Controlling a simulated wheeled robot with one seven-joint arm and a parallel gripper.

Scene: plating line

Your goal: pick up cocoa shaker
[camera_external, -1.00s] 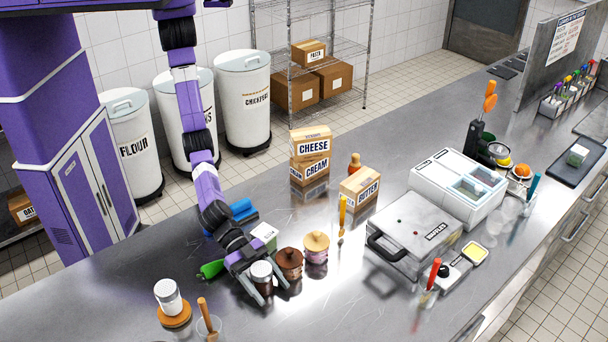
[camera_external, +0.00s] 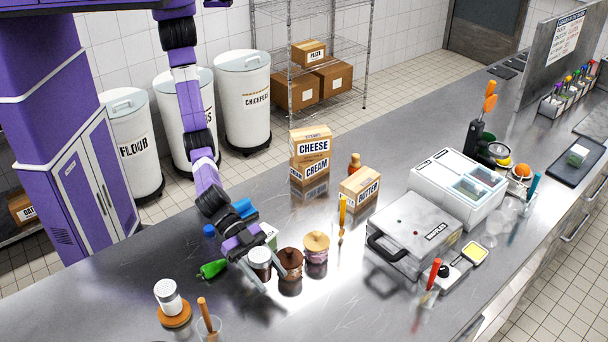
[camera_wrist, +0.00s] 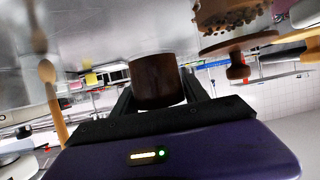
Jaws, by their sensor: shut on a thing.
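The cocoa shaker (camera_external: 259,264), a small dark-brown cylinder with a pale metallic lid, is between the fingers of my gripper (camera_external: 268,276) near the front left of the counter. It looks upright and slightly above the counter. In the wrist view the shaker (camera_wrist: 153,82) shows as a brown cylinder between the dark fingers of my gripper (camera_wrist: 155,98). My gripper is shut on it. Part of the shaker is hidden by the fingers.
A green pepper (camera_external: 213,269) lies to the left. The counter front of my gripper is clear.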

